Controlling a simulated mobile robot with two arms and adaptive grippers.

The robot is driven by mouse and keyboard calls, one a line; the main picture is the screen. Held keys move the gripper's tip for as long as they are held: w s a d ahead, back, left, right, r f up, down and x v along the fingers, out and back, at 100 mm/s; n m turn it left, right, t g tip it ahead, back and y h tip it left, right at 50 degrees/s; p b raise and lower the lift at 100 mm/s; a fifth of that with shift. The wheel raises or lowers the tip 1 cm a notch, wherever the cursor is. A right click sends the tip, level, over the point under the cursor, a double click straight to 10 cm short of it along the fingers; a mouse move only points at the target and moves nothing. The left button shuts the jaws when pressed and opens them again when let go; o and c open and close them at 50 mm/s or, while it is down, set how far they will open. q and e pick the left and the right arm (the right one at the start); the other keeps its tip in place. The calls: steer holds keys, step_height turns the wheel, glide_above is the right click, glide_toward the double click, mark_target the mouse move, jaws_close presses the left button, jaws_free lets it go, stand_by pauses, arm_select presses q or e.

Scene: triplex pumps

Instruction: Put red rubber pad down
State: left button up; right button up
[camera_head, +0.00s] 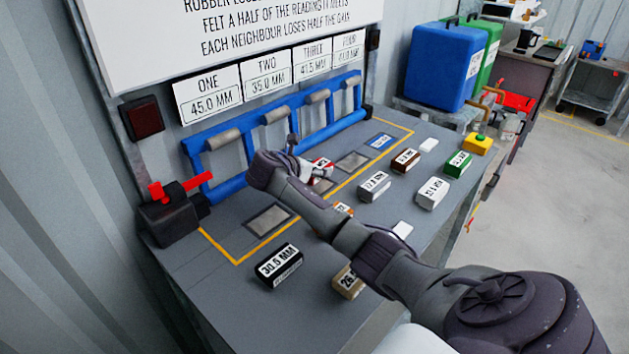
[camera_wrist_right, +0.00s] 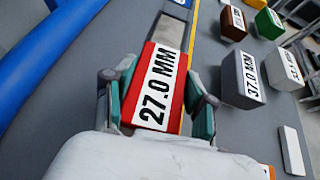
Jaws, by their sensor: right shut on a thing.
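The red rubber pad (camera_wrist_right: 166,84), with a white "27.0 MM" label, is between the two fingers of my right gripper (camera_wrist_right: 163,95) in the wrist view. In the head view the pad (camera_head: 322,166) shows just past my right gripper (camera_head: 308,170), partly hidden by it. It is over the yellow-outlined strip of the grey bench (camera_head: 215,285). I cannot tell whether it touches the surface. A grey metal plate (camera_wrist_right: 168,32) lies just beyond it. My left gripper is in neither view.
A blue frame with rollers (camera_head: 232,185) stands behind the strip. A grey plate (camera_head: 268,220) lies bare; a blue pad (camera_head: 381,141) lies at the far end. Black (camera_head: 279,265), brown (camera_head: 405,160), white (camera_head: 433,193) and green (camera_head: 458,164) blocks stand in front.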

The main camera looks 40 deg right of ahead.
steer(key=shift+a+f, duration=0.2)
steer(key=shift+f, duration=0.2)
step_height(320, 180, down, 3)
steer(key=shift+f, duration=0.2)
steer(key=o, duration=1.3)
steer(key=v, duration=1.2)
steer(key=shift+w, duration=0.15)
